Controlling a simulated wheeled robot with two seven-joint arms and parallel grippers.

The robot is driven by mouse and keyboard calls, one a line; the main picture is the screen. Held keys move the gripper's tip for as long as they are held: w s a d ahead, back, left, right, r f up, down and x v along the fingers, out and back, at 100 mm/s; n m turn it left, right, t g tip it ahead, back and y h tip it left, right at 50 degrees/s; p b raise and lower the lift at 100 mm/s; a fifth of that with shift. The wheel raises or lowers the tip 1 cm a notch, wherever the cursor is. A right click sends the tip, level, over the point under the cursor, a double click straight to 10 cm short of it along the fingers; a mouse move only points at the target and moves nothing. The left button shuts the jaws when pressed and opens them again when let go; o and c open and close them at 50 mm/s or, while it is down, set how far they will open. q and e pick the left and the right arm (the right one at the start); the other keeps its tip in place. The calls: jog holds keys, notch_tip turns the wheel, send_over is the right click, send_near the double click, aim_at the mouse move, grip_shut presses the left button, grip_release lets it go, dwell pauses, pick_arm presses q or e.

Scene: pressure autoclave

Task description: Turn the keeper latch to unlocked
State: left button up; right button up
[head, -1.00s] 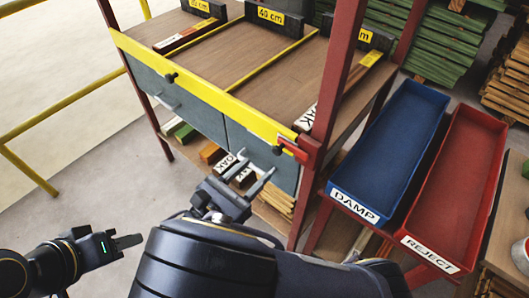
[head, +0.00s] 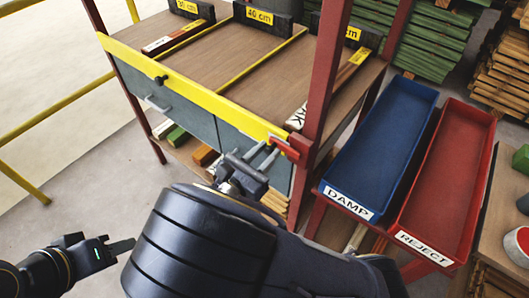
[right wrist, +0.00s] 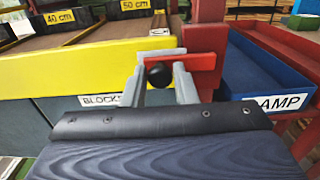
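The keeper latch is a red bar (head: 285,147) with a round black knob, at the right end of the yellow rail (head: 190,84), beside the red post. In the right wrist view the red bar (right wrist: 196,62) lies roughly level and the black knob (right wrist: 159,75) faces me. My right gripper (head: 262,158) is open at the latch. In the right wrist view its two fingers (right wrist: 161,85) stand on either side of the knob, with a gap visible; contact is unclear.
A red post (head: 325,75) rises just right of the latch. A blue DAMP tray (head: 347,203) and a red REJECT tray (head: 424,246) stand further right. Grey drawer fronts (head: 180,112) lie below the rail, with wooden blocks underneath. Open floor lies at the left.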

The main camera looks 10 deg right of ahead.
grip_shut()
jog(key=shift+f+n+p, duration=0.1)
jog(key=shift+n+p, duration=0.5)
jog(key=shift+p, duration=0.35)
jog(key=s+d+f+n+p, duration=0.1)
jog(key=s+f+n+p, duration=0.1)
jog(key=n+p, duration=0.3)
jog(key=s+d+f+n+p, duration=0.2)
jog(key=n+p, duration=0.3)
jog(key=n, duration=0.6)
jog(key=shift+f+n, duration=0.4)
jog(key=shift+f, duration=0.35)
jog(key=shift+s+d, duration=0.1)
